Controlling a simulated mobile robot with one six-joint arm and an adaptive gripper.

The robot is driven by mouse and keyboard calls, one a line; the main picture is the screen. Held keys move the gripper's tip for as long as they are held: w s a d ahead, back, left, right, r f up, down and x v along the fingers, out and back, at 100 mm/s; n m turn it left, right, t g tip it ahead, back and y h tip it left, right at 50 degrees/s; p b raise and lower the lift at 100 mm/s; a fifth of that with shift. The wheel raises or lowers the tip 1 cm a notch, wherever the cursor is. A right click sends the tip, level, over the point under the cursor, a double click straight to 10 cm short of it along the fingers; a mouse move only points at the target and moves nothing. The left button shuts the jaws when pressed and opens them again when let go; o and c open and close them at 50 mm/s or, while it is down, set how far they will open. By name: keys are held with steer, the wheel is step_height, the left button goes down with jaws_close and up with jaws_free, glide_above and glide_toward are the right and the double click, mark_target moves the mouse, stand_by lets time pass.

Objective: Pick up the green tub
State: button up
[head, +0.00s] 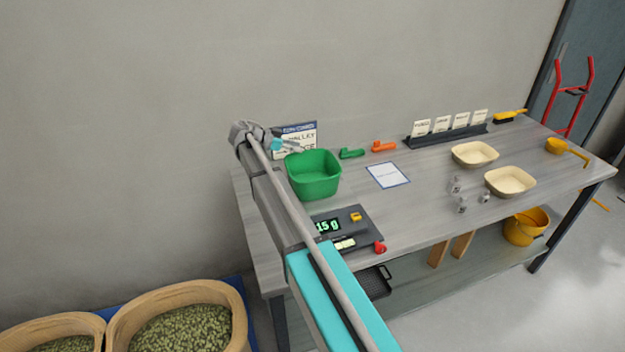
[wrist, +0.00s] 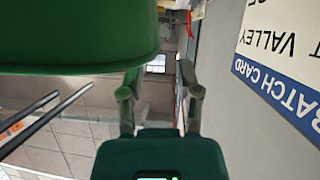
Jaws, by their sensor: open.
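The green tub (head: 313,176) stands upright on the left end of the grey table, beside the scale. In the wrist view the tub (wrist: 75,35) fills the upper left, close to the camera. My gripper (head: 291,147) is at the tub's back left, near the rim and in front of the batch card; my arm hides part of this area. In the wrist view my gripper (wrist: 159,72) is open with nothing held between its fingers. One finger overlaps the tub's edge in that view; I cannot tell whether it touches.
The batch card (head: 297,139) stands behind the tub; it also shows close in the wrist view (wrist: 285,50). A scale (head: 360,222) reading 15 g sits in front. Green (head: 351,153) and orange (head: 384,146) scoops lie to the right. A paper sheet (head: 388,175) lies on clear tabletop.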

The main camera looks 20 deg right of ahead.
steer(key=b+x, duration=0.2)
steer(key=x, duration=0.2)
steer(key=shift+s+f, duration=0.2)
steer(key=shift+d+f, duration=0.1)
steer(key=shift+d, duration=0.35)
steer(key=shift+c, duration=0.2)
jaws_close()
